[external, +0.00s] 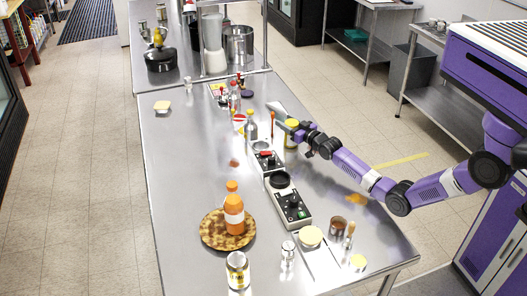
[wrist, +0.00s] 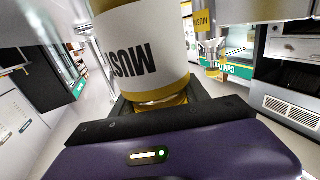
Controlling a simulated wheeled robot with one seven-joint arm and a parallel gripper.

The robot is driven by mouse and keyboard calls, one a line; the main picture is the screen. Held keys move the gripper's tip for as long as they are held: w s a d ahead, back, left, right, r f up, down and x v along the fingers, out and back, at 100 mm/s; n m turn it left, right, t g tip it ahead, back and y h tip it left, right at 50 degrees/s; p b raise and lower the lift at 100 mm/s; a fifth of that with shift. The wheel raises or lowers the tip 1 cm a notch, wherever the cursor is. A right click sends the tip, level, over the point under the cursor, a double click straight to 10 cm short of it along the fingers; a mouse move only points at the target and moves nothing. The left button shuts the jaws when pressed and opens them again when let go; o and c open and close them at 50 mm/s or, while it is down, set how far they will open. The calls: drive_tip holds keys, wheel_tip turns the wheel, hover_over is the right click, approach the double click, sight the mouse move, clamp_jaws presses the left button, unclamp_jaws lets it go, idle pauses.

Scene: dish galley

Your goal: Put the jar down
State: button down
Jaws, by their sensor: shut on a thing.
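The jar (external: 291,139), white-labelled with a yellow lid, is in my gripper (external: 298,134) over the steel table (external: 180,160), near its right edge. It looks upright in the external view. I cannot tell whether its base touches the table. In the wrist view the jar (wrist: 145,50) fills the upper middle, its "MUST" label upside down. My gripper (wrist: 155,105) is shut on it near its yellow end. The fingertips are mostly hidden by the jar.
Bottles (external: 250,130) stand left of the jar. Dark-topped appliances (external: 290,206) lie in front of it. The table's left side is mostly clear.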

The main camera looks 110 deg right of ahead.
drive_tip(key=shift+f, duration=0.1)
drive_tip(key=c, duration=0.6)
unclamp_jaws()
drive_tip(key=shift+o, duration=0.2)
